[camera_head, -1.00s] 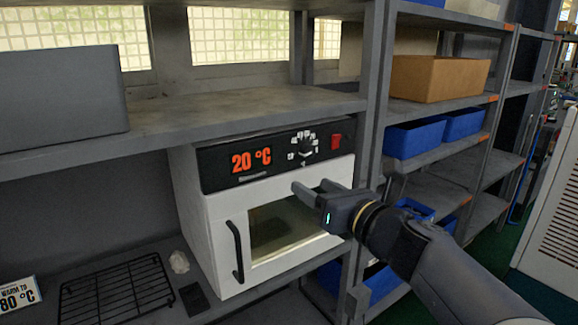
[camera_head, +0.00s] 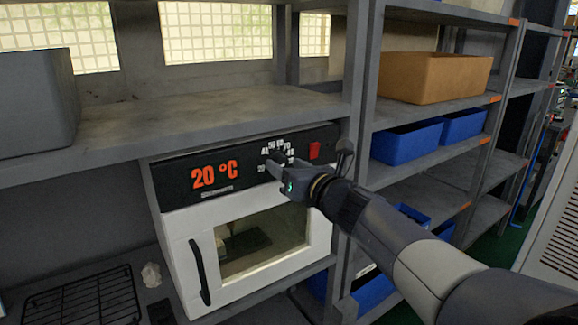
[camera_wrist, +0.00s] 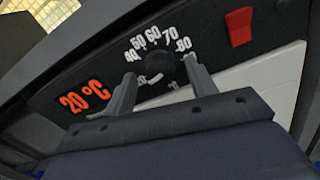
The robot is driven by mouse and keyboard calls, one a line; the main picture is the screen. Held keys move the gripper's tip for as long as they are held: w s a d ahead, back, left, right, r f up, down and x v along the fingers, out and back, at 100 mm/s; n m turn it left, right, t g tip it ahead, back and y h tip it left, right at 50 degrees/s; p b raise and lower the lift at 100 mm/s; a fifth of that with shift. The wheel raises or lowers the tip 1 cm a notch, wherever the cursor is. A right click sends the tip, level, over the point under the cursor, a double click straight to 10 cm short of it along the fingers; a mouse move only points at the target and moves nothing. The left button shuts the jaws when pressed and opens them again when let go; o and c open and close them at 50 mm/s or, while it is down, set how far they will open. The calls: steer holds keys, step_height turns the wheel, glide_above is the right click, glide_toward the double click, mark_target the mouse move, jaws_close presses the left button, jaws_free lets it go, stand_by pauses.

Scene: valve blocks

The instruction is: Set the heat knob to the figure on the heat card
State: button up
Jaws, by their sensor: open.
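The white oven (camera_head: 185,235) has a black panel (camera_head: 170,185) with an orange 20 °C display (camera_head: 214,175). The dark round heat knob (camera_wrist: 160,66) sits in the wrist view inside a ring of white figures, with 40 to 80 readable. In the head view my gripper (camera_head: 275,163) covers most of the knob. The heat card is not readable now.
A red switch (camera_head: 315,150) is right of the dial, also in the wrist view (camera_wrist: 239,27). A shelf (camera_head: 200,120) runs above the oven. A shelf post (camera_head: 358,100) stands right of it. A wire rack (camera_head: 85,300) lies at lower left.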

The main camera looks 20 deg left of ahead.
steer(key=shift+c, duration=0.3)
steer(key=c, duration=0.9)
